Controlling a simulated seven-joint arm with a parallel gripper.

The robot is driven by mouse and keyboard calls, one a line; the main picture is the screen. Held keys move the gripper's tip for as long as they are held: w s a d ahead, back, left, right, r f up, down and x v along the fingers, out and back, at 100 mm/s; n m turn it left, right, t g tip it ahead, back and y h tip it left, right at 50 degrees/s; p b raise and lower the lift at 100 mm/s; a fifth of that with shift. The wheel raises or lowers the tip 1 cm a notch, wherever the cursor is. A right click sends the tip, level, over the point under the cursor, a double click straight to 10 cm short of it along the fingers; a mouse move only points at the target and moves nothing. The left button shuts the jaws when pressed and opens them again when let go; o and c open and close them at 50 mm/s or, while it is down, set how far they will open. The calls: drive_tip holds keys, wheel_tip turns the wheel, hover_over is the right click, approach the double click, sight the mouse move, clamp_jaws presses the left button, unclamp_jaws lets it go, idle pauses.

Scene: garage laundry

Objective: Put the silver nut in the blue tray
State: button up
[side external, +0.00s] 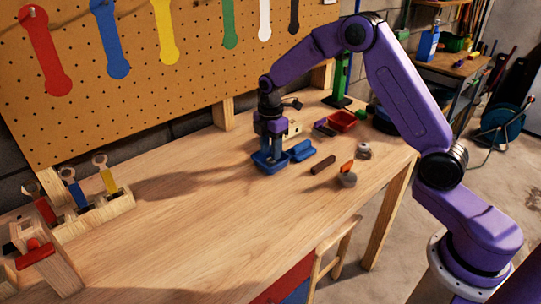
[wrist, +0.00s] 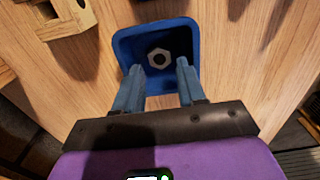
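The blue tray (side external: 262,167) sits on the wooden workbench, with my gripper (side external: 271,150) directly over it. In the wrist view the blue tray (wrist: 126,42) lies ahead of and under the fingertips. The silver nut (wrist: 151,59), a hexagon with a dark hole, shows inside the tray's outline, near its middle. My gripper (wrist: 160,65) is open, with its two blue fingers apart on either side of the nut and a gap to each. The nut is hidden in the side view.
Right of the tray are a blue piece (side external: 301,151), a dark brown bar (side external: 323,165), a grey round item with an orange part (side external: 348,180) and another grey item (side external: 364,152). A red tray (side external: 343,121) stands farther back. The bench's left middle is clear.

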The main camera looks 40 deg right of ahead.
sight(271, 161)
wheel_tip(271, 161, up, 9)
drive_tip(key=s+a+r+m, duration=0.1)
drive_tip(key=s+a+r, duration=0.1)
drive_tip(key=s+a, duration=0.55)
drive_tip(key=s+d+m, duration=0.2)
drive_tip(key=s, duration=1.3)
drive_tip(key=s+d+m, duration=0.2)
drive_tip(key=s, duration=1.4)
drive_tip(key=shift+d+f, duration=0.2)
drive_tip(key=shift+f, duration=0.2)
